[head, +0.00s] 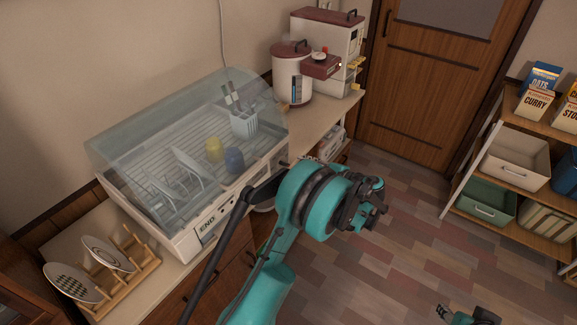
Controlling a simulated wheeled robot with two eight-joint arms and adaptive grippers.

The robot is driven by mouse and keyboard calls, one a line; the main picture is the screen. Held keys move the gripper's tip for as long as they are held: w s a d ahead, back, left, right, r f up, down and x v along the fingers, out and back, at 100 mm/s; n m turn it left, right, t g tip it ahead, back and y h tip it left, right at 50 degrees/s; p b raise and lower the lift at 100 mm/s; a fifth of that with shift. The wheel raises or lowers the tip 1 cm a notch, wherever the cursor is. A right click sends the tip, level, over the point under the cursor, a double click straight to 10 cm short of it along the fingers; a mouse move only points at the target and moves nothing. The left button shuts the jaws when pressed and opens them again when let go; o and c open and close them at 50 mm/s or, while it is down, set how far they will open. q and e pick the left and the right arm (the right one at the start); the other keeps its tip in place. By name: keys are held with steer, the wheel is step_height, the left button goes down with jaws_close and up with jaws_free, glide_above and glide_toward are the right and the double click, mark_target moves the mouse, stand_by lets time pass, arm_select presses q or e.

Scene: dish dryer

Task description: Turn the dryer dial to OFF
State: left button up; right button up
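The dish dryer (179,245) is a white box on the counter with a clear lid (140,115) that looks closed. Its front has a panel with dark lettering (208,225). A small dark knob-like part (284,163) shows near the right end of the front; I cannot tell if it is the dial or read a setting. My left arm crosses in front of the dryer and hides part of its front. My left gripper (373,205) is right of the dryer, apart from it, fingers unclear. My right gripper (446,313) is low at the bottom edge, partly cut off.
Inside the dryer are plates (190,172), a yellow cup (214,149), a blue cup (234,160) and a utensil holder (244,123). A wooden plate rack (125,265) stands left; a white canister (292,80) and appliance (335,40) stand behind.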

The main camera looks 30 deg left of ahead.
mark_target(283, 163)
arm_select(q)
steer(key=w+a+f+y+b, duration=0.1)
steer(key=a+f+y+b, duration=0.1)
steer(key=a, duration=0.4)
steer(key=shift+a+f+g+y, duration=0.4)
steer(key=shift+f+y, duration=0.1)
steer(key=shift+f, duration=0.45)
jaws_close()
